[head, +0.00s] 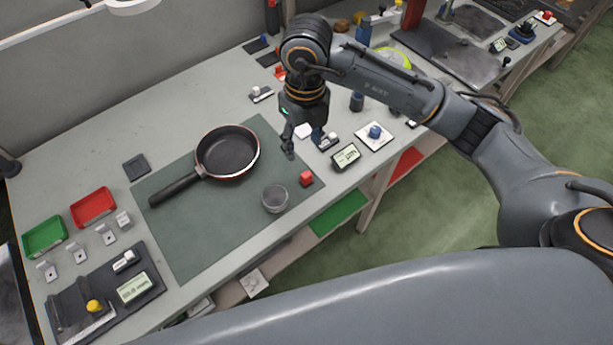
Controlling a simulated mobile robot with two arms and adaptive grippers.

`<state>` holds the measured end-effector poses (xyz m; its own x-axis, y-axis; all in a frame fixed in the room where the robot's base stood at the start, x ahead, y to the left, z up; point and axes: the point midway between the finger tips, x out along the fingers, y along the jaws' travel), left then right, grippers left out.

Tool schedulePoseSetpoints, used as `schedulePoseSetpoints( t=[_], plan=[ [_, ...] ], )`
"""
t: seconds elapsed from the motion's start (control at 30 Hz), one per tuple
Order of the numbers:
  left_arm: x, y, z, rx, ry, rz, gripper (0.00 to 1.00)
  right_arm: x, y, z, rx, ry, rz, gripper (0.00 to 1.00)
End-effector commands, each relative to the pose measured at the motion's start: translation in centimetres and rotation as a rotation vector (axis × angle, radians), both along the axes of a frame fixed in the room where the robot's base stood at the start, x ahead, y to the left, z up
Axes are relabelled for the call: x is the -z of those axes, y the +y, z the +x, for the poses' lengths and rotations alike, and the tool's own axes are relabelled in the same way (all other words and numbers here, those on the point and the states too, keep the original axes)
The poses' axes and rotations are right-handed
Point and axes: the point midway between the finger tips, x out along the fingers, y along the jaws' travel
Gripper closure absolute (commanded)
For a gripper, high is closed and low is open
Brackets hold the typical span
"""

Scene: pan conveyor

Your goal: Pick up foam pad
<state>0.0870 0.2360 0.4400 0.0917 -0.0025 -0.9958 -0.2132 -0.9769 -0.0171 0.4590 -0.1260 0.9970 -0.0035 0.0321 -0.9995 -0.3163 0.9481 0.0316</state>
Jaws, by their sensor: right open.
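My right gripper (303,141) points down over the right part of the table, with its fingers apart. A small whitish block (303,131) shows between and behind the fingers; I cannot tell whether they touch it. It may be the foam pad. A flat dark grey square (136,166) lies on the table left of the pan, well away from the gripper; it could also be a pad. The picture does not settle which is the foam pad. My left gripper is not in view.
A small display (346,156) and a white plate with a blue knob (374,136) stand right of the gripper. Red and green trays (44,237) are at left.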

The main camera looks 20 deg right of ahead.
Motion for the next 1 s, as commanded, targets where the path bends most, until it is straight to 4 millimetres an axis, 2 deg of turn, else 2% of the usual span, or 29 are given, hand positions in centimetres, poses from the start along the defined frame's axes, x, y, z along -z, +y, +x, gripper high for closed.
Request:
schedulePoseSetpoints(
  t=[0.13, 0.4, 0.67, 0.83, 1.0],
  plan=[
    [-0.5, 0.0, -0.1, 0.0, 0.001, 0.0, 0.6, 1.5, -0.9, 0.1, 0.015, 0.001, -0.039, 0.49],
    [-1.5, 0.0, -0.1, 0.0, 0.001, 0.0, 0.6, 6.6, -0.8, 0.1, 0.013, 0.001, -0.035, 0.49],
    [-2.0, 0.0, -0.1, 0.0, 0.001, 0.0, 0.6, 8.7, -0.8, 0.1, 0.011, 0.0, -0.034, 0.49],
    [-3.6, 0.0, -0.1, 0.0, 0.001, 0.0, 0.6, 11.0, -0.8, 0.1, 0.011, 0.002, -0.033, 0.49],
    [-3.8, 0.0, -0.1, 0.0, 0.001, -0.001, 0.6, 13.2, -0.8, 0.2, 0.011, -0.001, -0.032, 0.49]
  ],
)
